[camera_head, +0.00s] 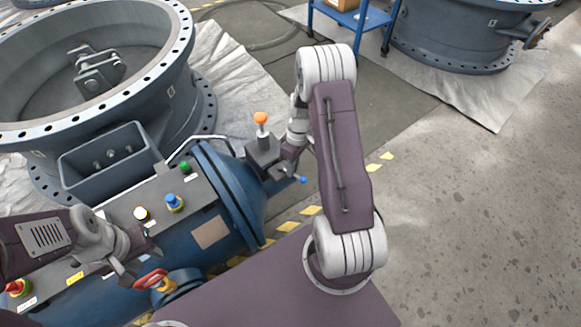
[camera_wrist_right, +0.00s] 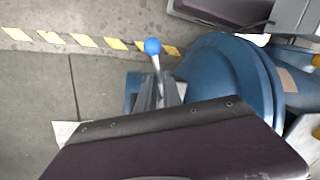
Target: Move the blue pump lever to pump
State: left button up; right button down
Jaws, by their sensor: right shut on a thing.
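The blue pump lever shows in the head view as a thin rod with a blue ball tip (camera_head: 302,180), beside the blue tank's end. In the right wrist view, the lever's blue ball (camera_wrist_right: 153,46) and part of its rod stick out past my fingers. My right gripper (camera_head: 284,166) is shut on the lever's rod below the ball; its fingers also show in the right wrist view (camera_wrist_right: 167,92). The lever's base is hidden behind the fingers. My left gripper (camera_head: 138,258) is over the tank's panel at the lower left, its fingers apart and empty.
The blue tank (camera_head: 225,185) carries a panel (camera_head: 170,205) with several coloured buttons. A red-handled valve (camera_head: 152,280) sits near my left gripper. An orange-topped part (camera_head: 261,119) stands close to my right gripper. A large flanged valve (camera_head: 170,100) stands behind. Floor at right is clear.

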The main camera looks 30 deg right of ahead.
jog(key=shift+w+d+n+p, duration=0.2)
jog(key=shift+d+n+p, duration=0.1)
jog(key=shift+n, duration=0.5)
jog(key=c, duration=1.5)
grip_release()
notch_tip(320, 180, up, 9)
jog(key=w+d+p, duration=0.1)
jog(key=p, duration=0.2)
jog(key=shift+d+p, duration=0.2)
jog(key=shift+p, duration=0.1)
